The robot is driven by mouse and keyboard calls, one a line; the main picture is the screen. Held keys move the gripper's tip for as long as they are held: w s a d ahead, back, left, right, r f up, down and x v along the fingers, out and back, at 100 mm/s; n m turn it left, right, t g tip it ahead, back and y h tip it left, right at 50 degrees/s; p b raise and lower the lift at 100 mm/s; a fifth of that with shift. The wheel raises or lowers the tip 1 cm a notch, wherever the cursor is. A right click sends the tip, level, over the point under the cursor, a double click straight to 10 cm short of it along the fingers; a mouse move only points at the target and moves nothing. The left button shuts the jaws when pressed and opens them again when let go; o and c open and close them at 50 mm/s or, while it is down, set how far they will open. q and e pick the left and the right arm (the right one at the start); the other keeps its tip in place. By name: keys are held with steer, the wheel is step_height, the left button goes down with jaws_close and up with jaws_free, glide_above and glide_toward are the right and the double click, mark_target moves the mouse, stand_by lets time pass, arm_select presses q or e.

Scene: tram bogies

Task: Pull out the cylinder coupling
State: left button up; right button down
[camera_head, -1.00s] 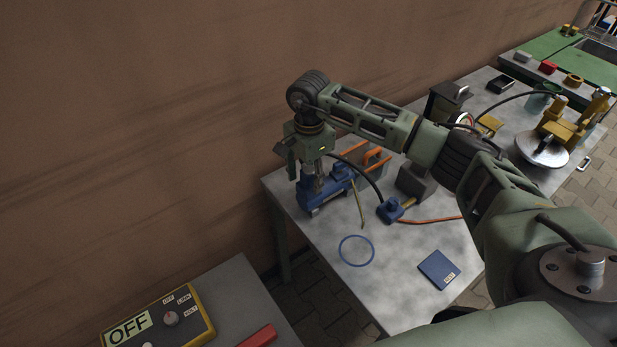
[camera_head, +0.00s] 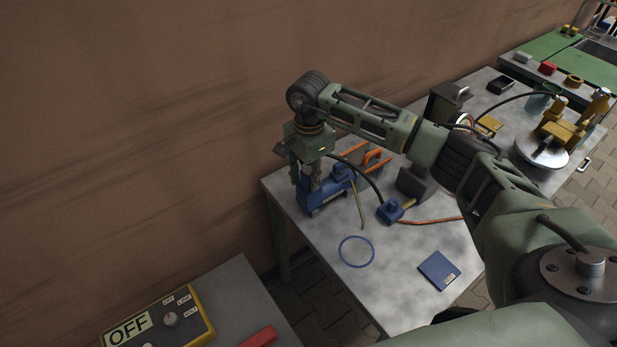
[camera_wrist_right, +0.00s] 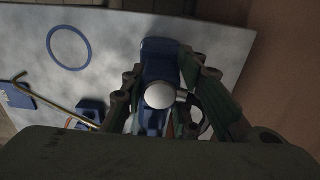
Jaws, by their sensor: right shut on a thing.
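A blue cylinder tool (camera_head: 324,199) stands near the back left corner of the grey table, and its blue body also shows in the right wrist view (camera_wrist_right: 158,55). My right gripper (camera_head: 309,184) points down over it and is shut on the cylinder coupling, largely hidden by the fingers. In the right wrist view a bright round metal end (camera_wrist_right: 160,96) shows between the fingers, with a dark hose loop beside it. A black hose (camera_head: 366,175) curves from near the gripper to a small blue block (camera_head: 391,211). My left gripper is not in view.
On the table (camera_head: 330,285) lie a blue ring (camera_head: 356,251), a blue booklet (camera_head: 439,270), a brass-coloured rod (camera_head: 359,206), orange-handled tools (camera_head: 374,159) and an orange hose (camera_head: 430,220). The wall is close behind. A yellow OFF panel (camera_head: 157,318) is at the lower left.

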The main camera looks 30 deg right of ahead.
mark_target(310, 171)
steer(key=shift+r+p, duration=1.4)
steer(key=shift+r, duration=1.6)
